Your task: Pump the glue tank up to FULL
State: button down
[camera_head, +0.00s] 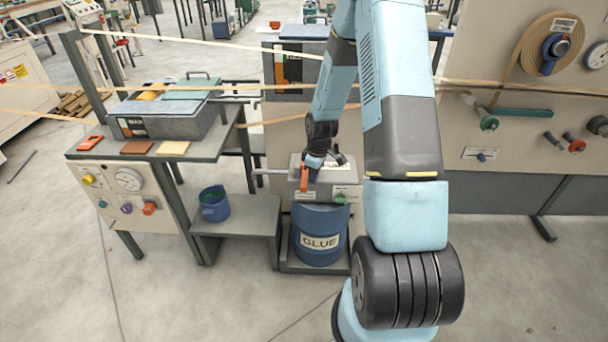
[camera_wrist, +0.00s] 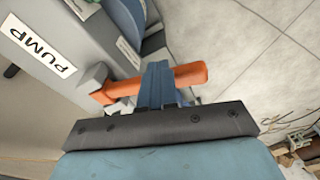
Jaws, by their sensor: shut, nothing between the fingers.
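The blue glue tank (camera_head: 319,236) with a GLUE label stands upright on a low stand in the head view. A grey pump box (camera_head: 345,182) sits on top of it. An orange lever handle (camera_head: 304,179) is on the box's front left. My gripper (camera_head: 314,170) is right at the handle. In the wrist view the grey box carries a PUMP label (camera_wrist: 38,45), and the orange handle (camera_wrist: 190,76) passes behind the shut fingers (camera_wrist: 158,80). The fingers overlap the handle in the picture; I cannot tell whether they touch it. No fill level is readable.
A green knob (camera_head: 340,198) is on the box's front right. A blue bucket (camera_head: 214,204) stands on a low shelf (camera_head: 250,212) to the left. A panelled bench (camera_head: 150,195) is further left. Tan strips cross above, behind my arm. The floor in front is clear.

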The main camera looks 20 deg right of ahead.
jog(key=shift+s+d+r, duration=0.1)
jog(key=shift+s+d, duration=0.1)
jog(key=shift+s, duration=0.05)
jog(key=shift+r, duration=0.1)
notch_tip(320, 180, up, 13)
jog(key=d, duration=0.1)
jog(key=shift+s+r, duration=0.2)
jog(key=shift+s, duration=0.2)
dwell(0.4)
jog(key=w+d+r+n+g+y, duration=0.1)
jog(key=w+r+n+y, duration=0.2)
jog(key=w, duration=0.4)
jog(key=shift+d+r+n+g, duration=0.3)
jog(key=shift+r+n, duration=0.1)
jog(key=shift+n, duration=0.2)
jog(key=shift+a, duration=0.1)
